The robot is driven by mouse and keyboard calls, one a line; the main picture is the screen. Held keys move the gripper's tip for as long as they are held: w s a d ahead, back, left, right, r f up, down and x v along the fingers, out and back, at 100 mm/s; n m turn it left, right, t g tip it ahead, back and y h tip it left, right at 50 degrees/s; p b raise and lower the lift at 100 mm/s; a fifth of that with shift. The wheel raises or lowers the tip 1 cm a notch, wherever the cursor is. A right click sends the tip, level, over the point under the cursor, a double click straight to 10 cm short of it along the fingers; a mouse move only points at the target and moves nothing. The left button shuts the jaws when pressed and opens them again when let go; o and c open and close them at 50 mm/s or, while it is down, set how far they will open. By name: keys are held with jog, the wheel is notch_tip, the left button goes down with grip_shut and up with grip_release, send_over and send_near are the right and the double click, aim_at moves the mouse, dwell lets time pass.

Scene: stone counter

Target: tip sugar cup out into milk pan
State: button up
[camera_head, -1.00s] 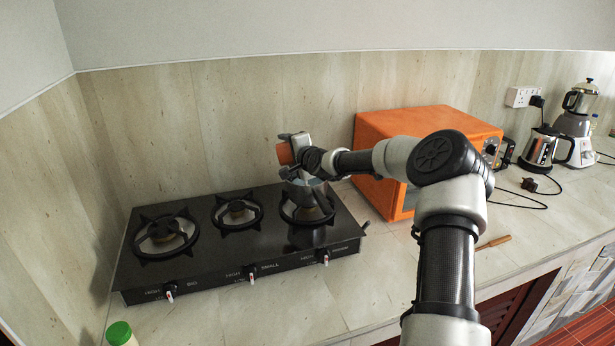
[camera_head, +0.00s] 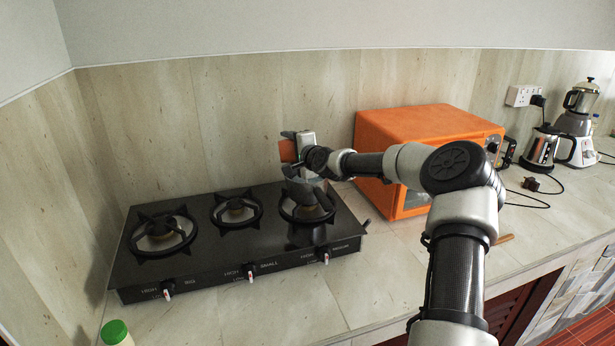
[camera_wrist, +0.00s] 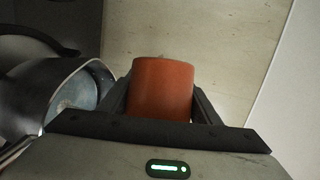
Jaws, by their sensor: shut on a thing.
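The sugar cup (camera_head: 288,151) is a small orange-brown cup held over the right-hand end of the stove. In the wrist view the cup (camera_wrist: 162,88) sits between the two dark fingers of my gripper (camera_wrist: 161,98), which is shut on it. My gripper (camera_head: 294,146) shows small in the head view. The cup's mouth and contents cannot be made out. The milk pan (camera_head: 306,186) is a grey metal pan on the right burner, below my gripper and partly hidden by it. In the wrist view the pan (camera_wrist: 50,88) is at the left, beside the cup, with a small pale patch inside.
The black three-burner stove (camera_head: 200,278) has its left and middle burners empty. An orange oven (camera_head: 425,120) stands right of the stove, behind my arm. A kettle (camera_head: 541,148) and a blender (camera_head: 577,122) stand far right. A green-capped container (camera_head: 116,332) is at front left.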

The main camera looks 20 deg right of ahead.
jog(key=shift+d+f+m+b, duration=0.1)
jog(key=shift+f+m+b, duration=0.2)
jog(key=shift+b, duration=0.65)
jog(key=shift+s+d+r+m+t+y+b, duration=0.1)
jog(key=shift+d+r+m+t+y+b, duration=0.25)
jog(key=shift+b, duration=0.8)
jog(key=shift+w+r+m+t+y+b, duration=0.1)
jog(key=shift+m+b, duration=0.5)
jog(key=shift+b, duration=0.6)
jog(key=shift+s+d+r+m+t+y+b, duration=0.2)
jog(key=shift+m+b, duration=0.25)
jog(key=shift+b, duration=0.7)
jog(key=shift+d+r+m+t+b, duration=0.2)
jog(key=shift+r+m+b, duration=0.15)
jog(key=shift+r+b, duration=0.15)
jog(key=shift+d+r+m+t+b, duration=0.15)
jog(key=shift+r+m+b, duration=0.25)
jog(key=shift+b, duration=0.2)
jog(key=shift+d+r+m+t+b, duration=0.25)
jog(key=shift+m+b, duration=0.4)
jog(key=shift+b, duration=0.6)
